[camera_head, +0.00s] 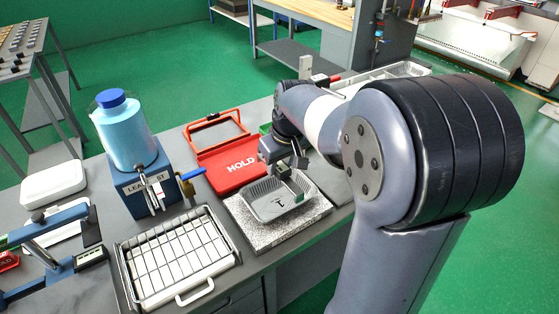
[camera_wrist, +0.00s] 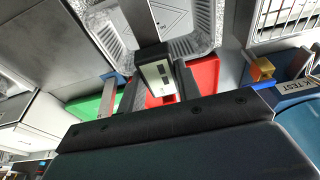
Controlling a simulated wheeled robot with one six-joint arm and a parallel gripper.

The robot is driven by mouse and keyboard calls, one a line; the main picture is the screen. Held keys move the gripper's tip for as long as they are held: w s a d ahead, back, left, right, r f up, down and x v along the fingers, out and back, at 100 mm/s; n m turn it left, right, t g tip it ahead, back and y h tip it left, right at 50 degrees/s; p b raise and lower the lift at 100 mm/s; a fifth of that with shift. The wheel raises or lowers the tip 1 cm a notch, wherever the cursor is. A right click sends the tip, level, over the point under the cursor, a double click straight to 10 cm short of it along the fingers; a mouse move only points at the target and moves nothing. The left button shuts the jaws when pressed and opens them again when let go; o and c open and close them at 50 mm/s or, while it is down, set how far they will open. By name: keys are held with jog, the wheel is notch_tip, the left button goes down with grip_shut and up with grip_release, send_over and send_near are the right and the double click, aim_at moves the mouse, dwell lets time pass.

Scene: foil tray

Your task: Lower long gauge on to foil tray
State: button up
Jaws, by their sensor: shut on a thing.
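The foil tray (camera_head: 246,207) is a shallow grey tray with ribbed walls, lying on a speckled stone slab. A dark mark shows on its floor. In the wrist view its ribbed wall (camera_wrist: 204,20) shows at the top. My gripper (camera_head: 284,167) is over the far side of the tray, pointing down. In the wrist view my gripper (camera_wrist: 150,82) is shut on the long gauge (camera_wrist: 157,73), a pale block with a small display and a bar reaching over the tray. The gauge's lower end is out of sight, and I cannot tell whether it touches the tray.
A red HOLD case (camera_head: 236,170) lies open behind the tray. A blue leak-test stand (camera_head: 142,188) with a bottle (camera_head: 122,130) is at the left. A wire rack (camera_head: 180,262) lies in front. The stone slab (camera_head: 300,225) has bare edges around the tray.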

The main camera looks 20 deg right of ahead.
aim_at(283, 170)
jog(key=shift+s+d+b+x, duration=0.1)
jog(key=shift+s+b+x, duration=0.1)
jog(key=shift+b+x, duration=0.55)
jog(key=shift+s+d+b+x, duration=0.15)
jog(key=shift+b+x, duration=0.35)
jog(key=shift+x, duration=0.6)
jog(key=shift+s+b+x, duration=0.25)
jog(key=shift+b+x, duration=0.35)
jog(key=shift+x, duration=0.3)
jog(key=shift+f, duration=0.6)
jog(key=o, duration=1.1)
jog(key=shift+o, duration=0.2)
jog(key=v, duration=1.1)
jog(key=shift+f, duration=0.1)
jog(key=shift+f, duration=0.1)
